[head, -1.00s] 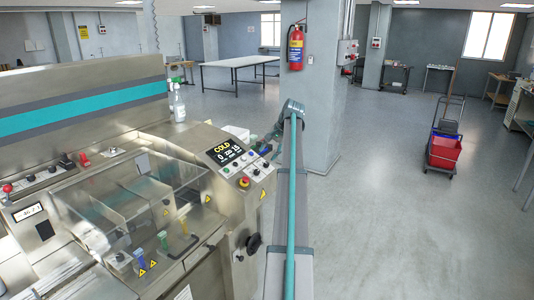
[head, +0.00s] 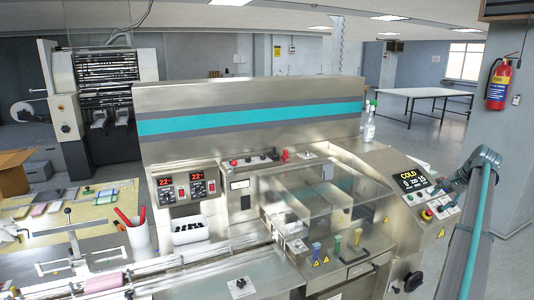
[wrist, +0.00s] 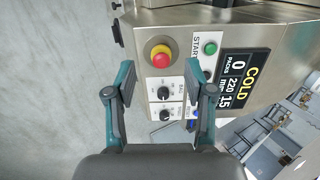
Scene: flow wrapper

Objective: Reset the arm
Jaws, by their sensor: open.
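My gripper (wrist: 160,90) is open and empty in the wrist view, its two fingers apart in front of the machine's control panel. Between and beyond the fingers are a red and yellow stop button (wrist: 160,57), two black knobs, a green start button (wrist: 210,47) and a display (wrist: 240,80) reading COLD. In the head view my arm (head: 470,230) reaches from the lower right toward the display (head: 414,181). The gripper's fingers are hard to make out there. I cannot tell whether they touch the panel.
The steel flow wrapper (head: 250,100) fills the middle, with clear guards (head: 310,200) over its front. Spray bottles (head: 369,125) stand on its right end. A cup of red-handled tools (head: 138,235) stands at the left. A fire extinguisher (head: 498,84) hangs on the pillar.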

